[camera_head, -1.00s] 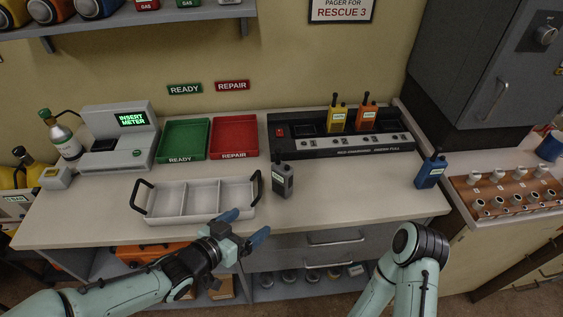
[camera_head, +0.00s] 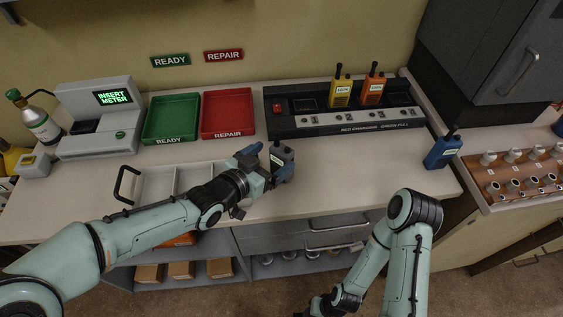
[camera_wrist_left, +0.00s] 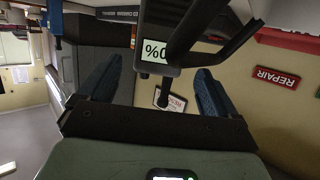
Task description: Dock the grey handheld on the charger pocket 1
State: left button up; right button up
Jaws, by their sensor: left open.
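The grey handheld (camera_head: 283,155) stands upright on the counter in front of the charger. My left gripper (camera_head: 267,162) is open, with its blue fingers close around the handheld's sides. In the left wrist view the handheld (camera_wrist_left: 158,52), with a "0%" screen, shows between the two spread fingers; contact cannot be told. The black charger (camera_head: 345,122) lies at the back of the counter. Its left pocket (camera_head: 304,104) looks empty, while a yellow handheld (camera_head: 341,93) and an orange handheld (camera_head: 373,91) stand in pockets to its right. My right gripper (camera_head: 325,304) is low at the bottom edge, dark and unclear.
A blue handheld (camera_head: 443,152) stands at the counter's right. A divided white tray (camera_head: 157,187) lies partly behind my left arm. Green (camera_head: 171,118) and red (camera_head: 228,112) trays and a meter device (camera_head: 97,118) are at back left. Counter between handheld and blue one is clear.

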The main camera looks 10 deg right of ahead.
aim_at(277, 155)
pick_arm(q)
jog(key=x, duration=0.4)
jog(key=shift+w+d+f, duration=0.15)
jog(key=shift+d+f, duration=0.1)
jog(key=shift+d, duration=0.1)
jog(key=c, duration=1)
jog(key=shift+r, duration=0.1)
jog(key=shift+c, duration=1.2)
